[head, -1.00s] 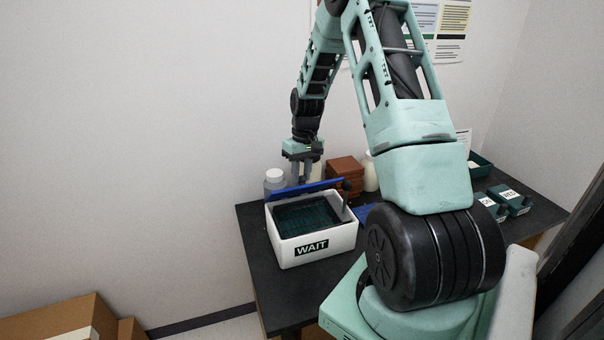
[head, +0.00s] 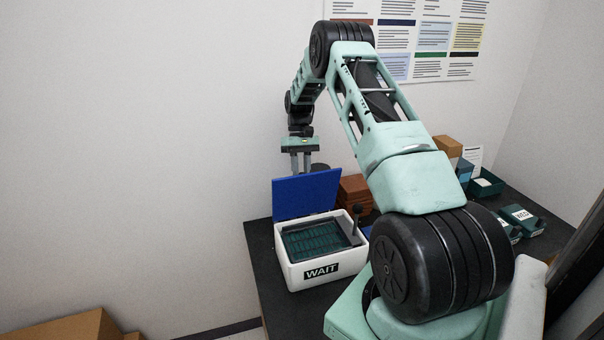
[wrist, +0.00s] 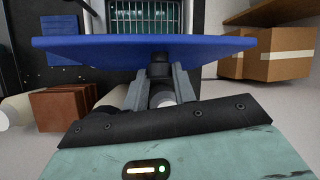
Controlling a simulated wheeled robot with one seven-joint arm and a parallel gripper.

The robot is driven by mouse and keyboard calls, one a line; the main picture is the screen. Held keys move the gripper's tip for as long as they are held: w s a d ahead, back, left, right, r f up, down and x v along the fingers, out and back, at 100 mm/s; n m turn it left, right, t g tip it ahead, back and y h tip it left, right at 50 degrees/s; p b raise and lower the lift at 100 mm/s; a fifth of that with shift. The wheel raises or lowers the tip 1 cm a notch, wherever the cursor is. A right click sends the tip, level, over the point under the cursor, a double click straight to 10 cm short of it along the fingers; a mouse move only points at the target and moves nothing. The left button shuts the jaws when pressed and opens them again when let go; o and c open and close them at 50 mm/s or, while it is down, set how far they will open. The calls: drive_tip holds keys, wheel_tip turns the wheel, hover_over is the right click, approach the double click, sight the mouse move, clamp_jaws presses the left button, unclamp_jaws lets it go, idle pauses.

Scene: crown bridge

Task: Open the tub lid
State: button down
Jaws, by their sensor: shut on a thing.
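The white tub (head: 292,280) with a WAIT label stands on the dark table, with a dark green gridded insert (head: 315,240) showing inside. Its blue lid (head: 306,195) is swung up, standing nearly upright at the tub's back edge. In the wrist view the lid (wrist: 110,47) spans the picture nearly edge-on. My gripper (head: 301,160) is behind the lid's top. In the wrist view my gripper (wrist: 160,78) is shut on a dark knob (wrist: 160,62) on the lid's outer side. The lid hides the fingertips in the head view.
Brown blocks (head: 354,188) stand right of the lid. A black-knobbed lever (head: 357,212) rises at the tub's right side. Green boxes (head: 522,219) sit at the table's right. Cardboard boxes (head: 70,328) lie on the floor at left. The wall stands behind.

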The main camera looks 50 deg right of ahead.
drive_tip(key=shift+w+d+f, duration=0.2)
drive_tip(key=shift+w, duration=0.15)
drive_tip(key=c, duration=1.2)
unclamp_jaws()
drive_tip(key=shift+o, duration=0.2)
drive_tip(key=shift+d+r, duration=0.1)
drive_tip(key=b+v, duration=0.3)
drive_tip(key=v, duration=0.4)
drive_tip(key=shift+r, duration=0.15)
drive_tip(key=shift+w, duration=0.1)
